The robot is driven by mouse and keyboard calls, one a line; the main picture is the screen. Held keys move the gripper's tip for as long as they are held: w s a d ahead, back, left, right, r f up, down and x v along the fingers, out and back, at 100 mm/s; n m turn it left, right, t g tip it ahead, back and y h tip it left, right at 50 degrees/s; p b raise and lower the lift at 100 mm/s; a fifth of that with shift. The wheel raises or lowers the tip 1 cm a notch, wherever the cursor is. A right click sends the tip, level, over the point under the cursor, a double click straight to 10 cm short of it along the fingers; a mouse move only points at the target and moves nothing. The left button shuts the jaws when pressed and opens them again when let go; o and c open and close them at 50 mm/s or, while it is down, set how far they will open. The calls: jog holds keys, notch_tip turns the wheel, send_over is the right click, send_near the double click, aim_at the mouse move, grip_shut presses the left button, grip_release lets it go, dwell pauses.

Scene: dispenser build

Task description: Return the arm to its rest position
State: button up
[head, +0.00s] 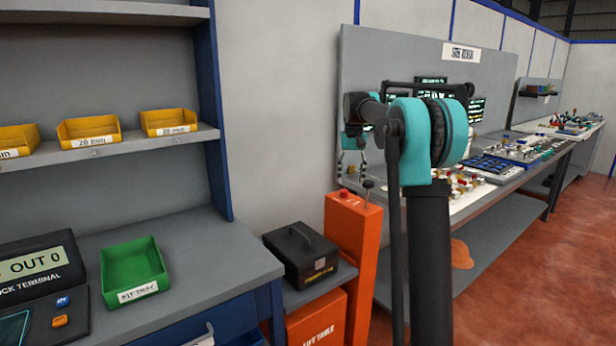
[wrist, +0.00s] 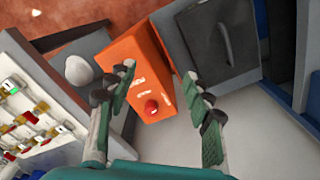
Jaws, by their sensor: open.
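My gripper (wrist: 162,100) is open and empty in the wrist view, its two green-padded fingers spread apart. Between and beyond the fingers is the orange lift table column (wrist: 143,58) with a red button (wrist: 151,107) on top. In the head view my arm rises at the right of centre, with a teal joint at its top. My gripper (head: 352,155) shows only partly there, behind the arm and above the orange column (head: 352,240). I cannot see any contact between the fingers and the column.
A black case (head: 300,253) sits left of the orange column. A green kit tray (head: 134,272) and a stock terminal (head: 38,275) stand on the left bench, below yellow bins (head: 88,130). A cluttered workbench (head: 480,205) stands behind my arm. Red floor (head: 540,270) is open at right.

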jog(key=s+d+f+t, duration=0.1)
jog(key=s+f, duration=0.7)
jog(key=s, duration=0.5)
jog(key=s+d+f+t, duration=0.1)
jog(key=s+f, duration=0.8)
jog(key=s, duration=0.5)
jog(key=s+d+f+t, duration=0.2)
jog(key=s+f, duration=0.6)
jog(key=s, duration=0.6)
jog(key=shift+f+n, duration=0.3)
jog(key=shift+f, duration=0.1)
jog(key=shift+w+a, duration=0.1)
